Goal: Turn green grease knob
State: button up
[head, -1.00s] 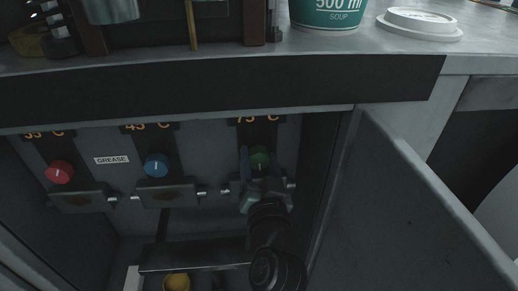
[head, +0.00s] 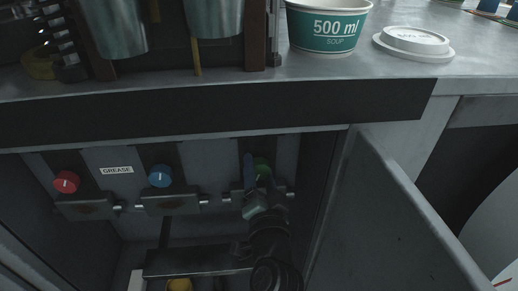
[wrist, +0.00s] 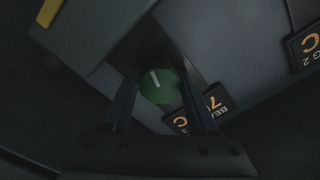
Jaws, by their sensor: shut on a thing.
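The green grease knob (head: 263,164) is the rightmost of three knobs inside the open cabinet, partly hidden by my gripper in the head view. The wrist view shows its round green face (wrist: 158,88) with a white mark tilted slightly from upright in the picture. My gripper (head: 257,172) is at the knob, its dark fingers on either side of it. In the wrist view my gripper (wrist: 158,82) is shut on the knob.
A blue knob (head: 160,176) and a red knob (head: 67,182) sit to the left, with a GREASE label (head: 117,170) between them. Metal brackets are below the knobs. The cabinet door (head: 395,225) stands open at right. A soup cup (head: 328,30) and lid (head: 413,43) are on the counter above.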

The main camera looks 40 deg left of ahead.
jog(key=o, duration=1.4)
jog(key=shift+c, duration=0.2)
jog(key=v, duration=1.3)
jog(key=shift+p, duration=0.3)
